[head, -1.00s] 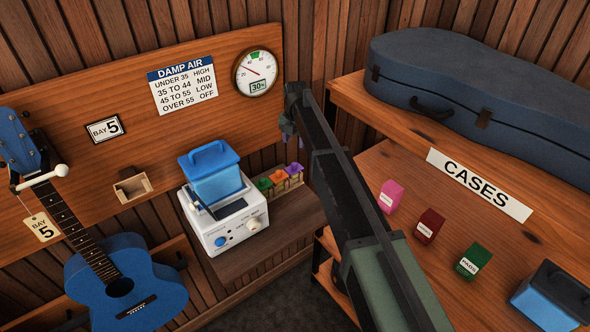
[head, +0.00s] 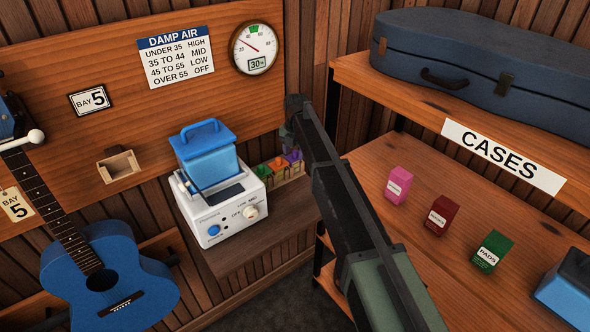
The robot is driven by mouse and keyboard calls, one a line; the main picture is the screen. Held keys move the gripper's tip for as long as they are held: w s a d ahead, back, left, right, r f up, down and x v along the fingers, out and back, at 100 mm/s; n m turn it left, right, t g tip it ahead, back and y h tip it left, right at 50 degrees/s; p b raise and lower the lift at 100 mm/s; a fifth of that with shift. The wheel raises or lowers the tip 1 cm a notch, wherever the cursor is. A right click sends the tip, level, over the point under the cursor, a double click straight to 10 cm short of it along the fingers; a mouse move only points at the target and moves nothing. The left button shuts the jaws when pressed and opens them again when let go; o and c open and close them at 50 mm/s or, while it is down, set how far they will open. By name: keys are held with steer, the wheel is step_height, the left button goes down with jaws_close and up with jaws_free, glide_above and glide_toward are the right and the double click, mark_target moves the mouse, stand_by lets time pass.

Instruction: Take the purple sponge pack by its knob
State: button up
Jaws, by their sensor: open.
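The purple sponge pack (head: 292,156) stands at the right end of a small wooden rack (head: 290,175), beside an orange pack (head: 278,165) and a green pack (head: 264,171). My gripper (head: 287,138) is over the right end of the rack, just above and close to the purple pack. It is open, and its fingers are small and dark here. It partly covers the purple pack, so the knob does not show clearly. I cannot tell whether the fingers touch the pack.
A white humidifier (head: 218,212) with a blue tank (head: 208,170) stands left of the rack on a wooden shelf. The wall board is behind. The cases shelf (head: 385,155), with several small boxes, stands to the right of my arm.

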steer(key=shift+r, duration=0.1)
jaws_close()
step_height(320, 180, up, 20)
steer(key=p, duration=2)
